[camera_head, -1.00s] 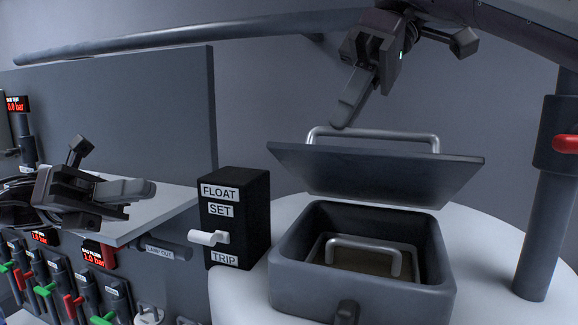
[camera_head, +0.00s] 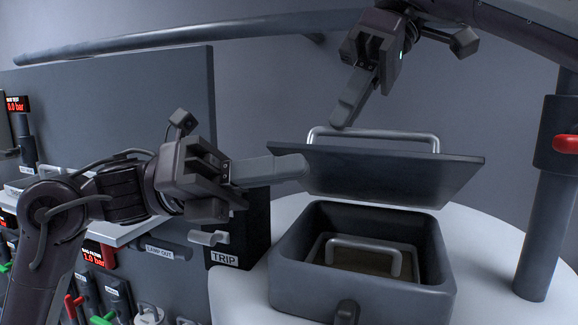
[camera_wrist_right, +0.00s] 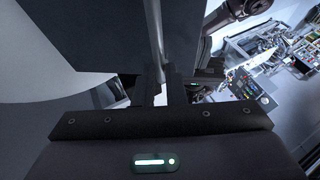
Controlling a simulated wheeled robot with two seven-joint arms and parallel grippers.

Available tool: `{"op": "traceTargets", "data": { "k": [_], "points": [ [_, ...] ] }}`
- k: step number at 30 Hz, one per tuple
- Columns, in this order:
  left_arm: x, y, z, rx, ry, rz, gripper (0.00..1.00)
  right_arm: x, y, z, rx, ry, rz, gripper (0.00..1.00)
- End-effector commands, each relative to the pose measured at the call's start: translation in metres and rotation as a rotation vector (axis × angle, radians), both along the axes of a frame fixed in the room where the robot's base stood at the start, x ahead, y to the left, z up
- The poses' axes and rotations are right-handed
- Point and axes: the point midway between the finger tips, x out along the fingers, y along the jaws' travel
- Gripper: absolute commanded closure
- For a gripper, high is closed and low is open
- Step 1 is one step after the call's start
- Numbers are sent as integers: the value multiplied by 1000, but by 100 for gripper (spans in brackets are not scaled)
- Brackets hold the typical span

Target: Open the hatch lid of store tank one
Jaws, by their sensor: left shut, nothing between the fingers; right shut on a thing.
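The dark grey hatch lid (camera_head: 385,175) is raised and tilted above the open square hatch box (camera_head: 330,292). A metal bar handle (camera_head: 400,137) arches over the lid's top. My right gripper (camera_head: 343,118) comes down from above and is shut at the left end of this handle. In the right wrist view a metal bar (camera_wrist_right: 154,45) runs into the jaws, beside the dark lid. My left gripper (camera_head: 300,166) is shut and empty. Its fingertips are at the lid's left edge; I cannot tell whether they touch it.
Inside the box is a second handle (camera_head: 362,246). The black switch box (camera_head: 240,252) with TRIP showing is partly hidden behind my left gripper. A post with a red lever (camera_head: 566,144) stands right. A panel (camera_head: 110,110) and several valve levers are left. The white tank top (camera_head: 480,250) is clear around the box.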

Motion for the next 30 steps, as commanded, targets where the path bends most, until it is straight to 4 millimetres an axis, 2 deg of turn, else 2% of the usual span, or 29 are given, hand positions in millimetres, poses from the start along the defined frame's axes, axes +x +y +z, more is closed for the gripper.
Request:
{"op": "traceTargets", "data": {
  "k": [6,15,21,28,29,30],
  "points": [
    [-2,-11,2,0,0,0,100,4,-1,-4,-2,-2,-8,100],
    [-2,-11,2,1,0,1,100,4,-1,-4,-2,-1,-7,100],
    [3,-13,13,2,-1,1,100,4,-1,-4,-3,0,-8,100],
    [4,-13,13,0,0,0,100,4,-1,-4,-3,0,-8,100],
    [4,-13,13,0,0,0,100,4,-1,-4,-3,0,-8,87],
    [4,-13,13,0,0,0,100,4,-1,-4,-3,0,-8,82]
  ]
}}
